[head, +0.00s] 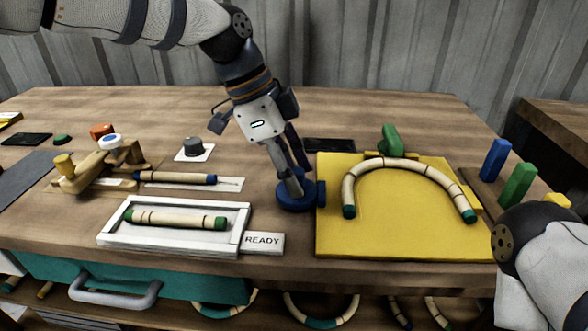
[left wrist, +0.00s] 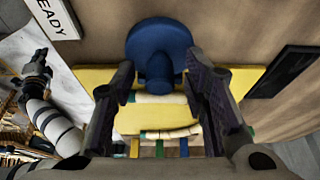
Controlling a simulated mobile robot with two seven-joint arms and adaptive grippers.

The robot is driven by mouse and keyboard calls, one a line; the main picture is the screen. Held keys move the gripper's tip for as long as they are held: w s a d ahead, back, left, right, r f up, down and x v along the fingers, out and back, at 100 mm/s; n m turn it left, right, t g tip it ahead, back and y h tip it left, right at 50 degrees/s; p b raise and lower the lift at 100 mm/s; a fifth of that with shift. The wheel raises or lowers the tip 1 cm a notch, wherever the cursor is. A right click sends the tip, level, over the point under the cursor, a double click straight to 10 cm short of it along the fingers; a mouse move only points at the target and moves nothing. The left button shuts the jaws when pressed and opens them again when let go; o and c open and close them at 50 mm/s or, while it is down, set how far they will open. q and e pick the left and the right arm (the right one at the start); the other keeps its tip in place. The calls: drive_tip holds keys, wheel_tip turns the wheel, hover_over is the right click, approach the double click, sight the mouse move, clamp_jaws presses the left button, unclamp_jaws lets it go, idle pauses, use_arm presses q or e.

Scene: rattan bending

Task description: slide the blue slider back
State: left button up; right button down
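The blue slider (head: 298,194) is a round blue disc with a short blue stub on its right side, against the left edge of the yellow board (head: 418,242). In the left wrist view the disc (left wrist: 158,44) and stub show past my fingertips. My left gripper (head: 296,182) points down over the slider. Its two fingers stand apart in the left wrist view (left wrist: 162,82), with the stub seen in the gap and clear space on both sides. Contact cannot be told. My right arm shows at lower right; its gripper (left wrist: 36,66) is small and dark in the left wrist view.
A bent rattan piece (head: 408,172) lies on the board, with a green part (head: 390,140) behind it. A white tray (head: 107,238) with a straight rattan piece and a READY sign (head: 263,242) are to the left. Blue and green blocks (head: 517,184) stand at right.

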use_arm(q)
drive_tip(key=v, duration=1.2)
